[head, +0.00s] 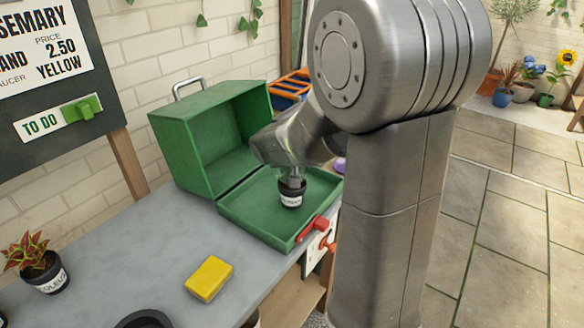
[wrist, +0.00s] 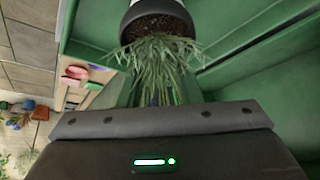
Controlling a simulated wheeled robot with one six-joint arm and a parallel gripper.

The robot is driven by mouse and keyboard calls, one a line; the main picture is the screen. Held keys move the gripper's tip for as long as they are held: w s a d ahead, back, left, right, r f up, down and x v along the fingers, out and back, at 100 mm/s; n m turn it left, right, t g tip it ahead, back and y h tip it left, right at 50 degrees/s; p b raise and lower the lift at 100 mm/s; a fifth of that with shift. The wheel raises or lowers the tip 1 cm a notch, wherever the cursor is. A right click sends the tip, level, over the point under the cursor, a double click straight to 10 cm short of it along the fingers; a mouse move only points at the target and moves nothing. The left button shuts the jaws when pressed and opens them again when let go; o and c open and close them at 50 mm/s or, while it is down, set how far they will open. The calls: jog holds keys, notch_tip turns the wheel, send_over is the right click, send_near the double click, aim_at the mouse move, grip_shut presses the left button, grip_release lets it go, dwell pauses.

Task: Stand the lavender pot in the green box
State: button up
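The lavender pot (head: 291,196) is small and dark with a white label, and it stands upright over the fold-down front tray of the green box (head: 183,155). I cannot tell whether its base touches the tray. In the wrist view the pot (wrist: 158,8) is at the top edge, with soil and grey-green leaves pointing towards my gripper. My gripper (head: 294,182) is at the plant, just above the pot rim. Leaves and the gripper's own body hide the fingertips, so its grip is unclear. The box stands open at the back of the bench.
A yellow sponge (head: 208,278) lies on the grey bench (head: 150,250). A coleus pot (head: 45,273) stands at the left, and a dark round dish (head: 145,319) is at the front edge. A red latch (head: 312,229) sticks out from the tray's front.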

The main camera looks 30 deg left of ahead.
jog(key=shift+r, duration=0.1)
jog(key=shift+r, duration=0.2)
jog(key=p+v, duration=0.1)
jog(key=v, duration=1)
jog(key=shift+s+d+r, duration=0.15)
jog(key=shift+s+r, duration=0.05)
jog(key=shift+r, duration=0.1)
jog(key=shift+o, duration=0.2)
dwell(0.7)
